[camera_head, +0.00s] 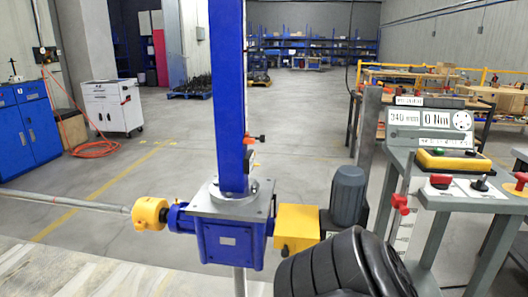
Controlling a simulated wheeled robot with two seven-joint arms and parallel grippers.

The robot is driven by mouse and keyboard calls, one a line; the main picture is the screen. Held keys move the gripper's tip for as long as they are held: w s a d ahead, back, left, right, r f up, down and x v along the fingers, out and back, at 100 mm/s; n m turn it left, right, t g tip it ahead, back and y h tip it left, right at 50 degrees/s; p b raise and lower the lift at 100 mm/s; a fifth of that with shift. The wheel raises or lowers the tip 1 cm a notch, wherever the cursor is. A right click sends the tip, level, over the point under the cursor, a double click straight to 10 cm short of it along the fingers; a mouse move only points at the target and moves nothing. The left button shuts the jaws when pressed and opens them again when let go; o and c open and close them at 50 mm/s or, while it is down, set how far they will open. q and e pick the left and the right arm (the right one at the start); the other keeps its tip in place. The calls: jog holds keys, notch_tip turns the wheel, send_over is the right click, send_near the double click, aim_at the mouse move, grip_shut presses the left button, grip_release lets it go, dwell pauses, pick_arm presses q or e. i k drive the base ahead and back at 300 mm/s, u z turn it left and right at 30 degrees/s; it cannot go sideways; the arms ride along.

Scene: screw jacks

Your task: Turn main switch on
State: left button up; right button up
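A grey control stand (445,198) is at the right. On its sloped top are a red knob (440,181) on a white plate and a black knob (480,184). Another red knob (521,181) shows at the right edge. I cannot read which one is the main switch. A yellow box (453,162) with a green and a dark button sits behind them. A display panel (432,117) above reads "340 mm" and "0 Nm". A black ribbed shape (340,268) at the bottom, below the stand, may be part of my arm. Neither gripper shows.
A blue screw jack (228,235) with a tall blue column (228,95), a yellow coupling (150,214) and a grey motor (348,194) stands left of the control stand. A red part (401,203) sits on a post before the stand. Open floor lies behind.

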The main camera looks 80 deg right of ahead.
aim_at(441, 183)
jog(key=u, duration=0.15)
jog(key=k, duration=1.45)
jog(key=z, duration=1.2)
